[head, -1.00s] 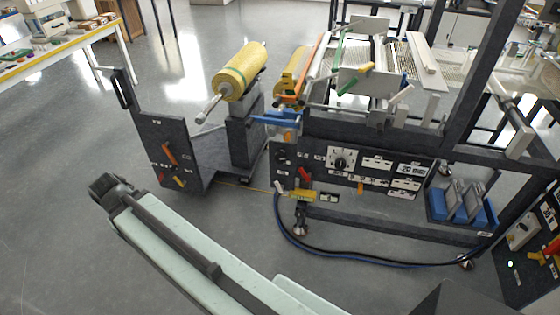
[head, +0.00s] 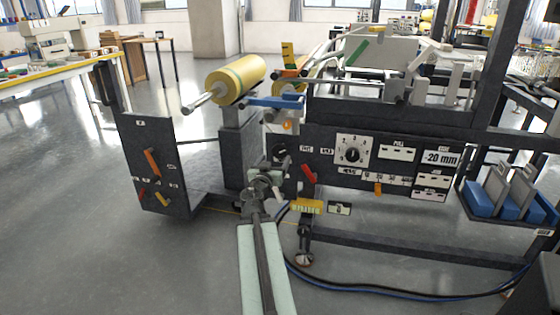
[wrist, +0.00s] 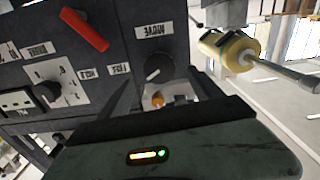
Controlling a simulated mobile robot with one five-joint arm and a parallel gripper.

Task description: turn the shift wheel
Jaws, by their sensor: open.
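No part is clearly readable as the shift wheel. One candidate is the round black knob (head: 279,153) on the dark panel, left of the red lever (head: 308,173). It also shows in the wrist view (wrist: 158,68), where the picture is upside down. Another is the black dial (head: 352,150) on a white numbered plate, seen in the wrist view (wrist: 50,92) too. My gripper (head: 266,178) is in front of the panel's left end, just below the black knob. In the wrist view its dark fingers (wrist: 163,98) are apart, with the black knob beyond them. I see nothing held.
A yellow roll (head: 236,78) on its stand is up and left. A blue bracket (head: 273,102) juts out above the knob. A side panel with levers (head: 152,165) stands left. A dark hose (head: 370,292) runs along the floor. Open floor lies at front left.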

